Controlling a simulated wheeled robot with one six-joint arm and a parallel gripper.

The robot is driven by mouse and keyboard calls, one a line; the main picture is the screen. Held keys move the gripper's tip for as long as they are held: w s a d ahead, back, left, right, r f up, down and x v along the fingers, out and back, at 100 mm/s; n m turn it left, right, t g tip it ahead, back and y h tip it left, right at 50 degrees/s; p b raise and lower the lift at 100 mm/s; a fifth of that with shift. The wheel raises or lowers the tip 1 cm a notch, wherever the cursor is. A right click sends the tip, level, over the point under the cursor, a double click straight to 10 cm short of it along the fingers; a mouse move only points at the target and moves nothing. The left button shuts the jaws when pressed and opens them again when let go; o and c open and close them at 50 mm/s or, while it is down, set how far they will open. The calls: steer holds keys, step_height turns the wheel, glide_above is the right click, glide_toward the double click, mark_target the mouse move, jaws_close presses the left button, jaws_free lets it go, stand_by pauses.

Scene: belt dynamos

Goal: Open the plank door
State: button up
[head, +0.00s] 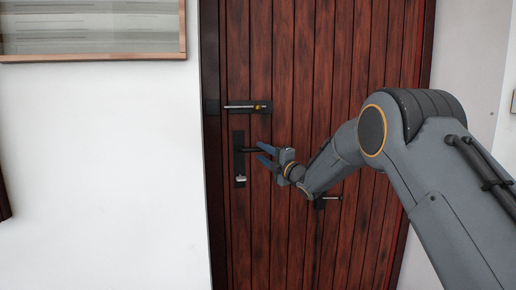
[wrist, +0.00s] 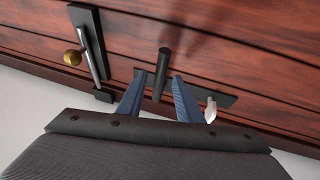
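The plank door (head: 290,60) is dark red-brown and looks shut in its frame. Near its left edge is a black handle plate (head: 239,165) with a dark lever (head: 250,149) and a pale knob below. My gripper (head: 265,154) is at the lever's right end. In the wrist view its two blue fingers (wrist: 158,76) are open, one on each side of the dark lever (wrist: 163,68), with a visible gap to each. The pale knob also shows in the wrist view (wrist: 210,110), right of the fingers.
A sliding bolt (head: 245,107) with a brass knob sits above the handle plate; it also shows in the wrist view (wrist: 90,50). Another small metal fitting (head: 330,199) is lower on the door. A framed picture (head: 95,28) hangs on the white wall at left.

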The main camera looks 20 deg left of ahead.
mark_target(260, 151)
steer(key=shift+p+x, duration=0.45)
steer(key=shift+x, duration=1.3)
steer(key=shift+c, duration=0.2)
steer(key=shift+d, duration=0.1)
jaws_close()
